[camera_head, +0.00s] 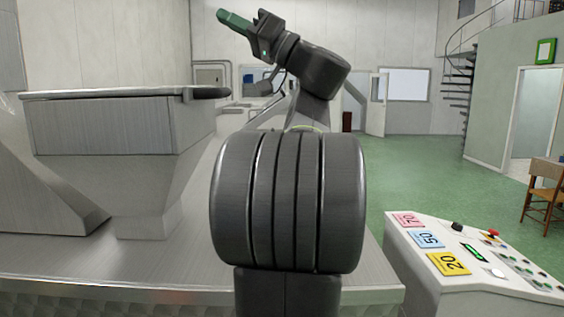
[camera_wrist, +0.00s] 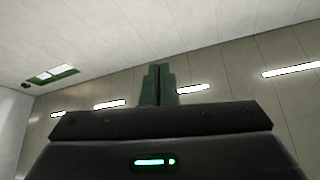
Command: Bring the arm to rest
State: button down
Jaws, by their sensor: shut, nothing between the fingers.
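My arm stands raised in the head view, its dark links rising from the middle of the picture and bending to the upper left. My gripper (camera_head: 232,20) is at the top, pointing up and left, with green fingers and nothing held. In the wrist view the gripper (camera_wrist: 159,82) shows its two green fingers side by side, closed together. Behind them are only the ceiling and a wall with strip lights. The gripper is high in free air, apart from everything around it.
A steel hopper-like machine (camera_head: 105,125) stands at left, below the gripper. A white control panel (camera_head: 470,262) with coloured number cards and buttons is at lower right. Green floor (camera_head: 415,175) lies open behind it. A wooden chair (camera_head: 543,190) and a spiral stair (camera_head: 458,75) are farther right.

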jog(key=shift+w+d+r+b, duration=0.15)
jog(key=shift+d+r+b, duration=0.1)
jog(key=shift+d, duration=0.75)
jog(key=shift+w+d+r+b, duration=0.1)
jog(key=shift+d+b, duration=0.1)
jog(key=shift+d, duration=0.75)
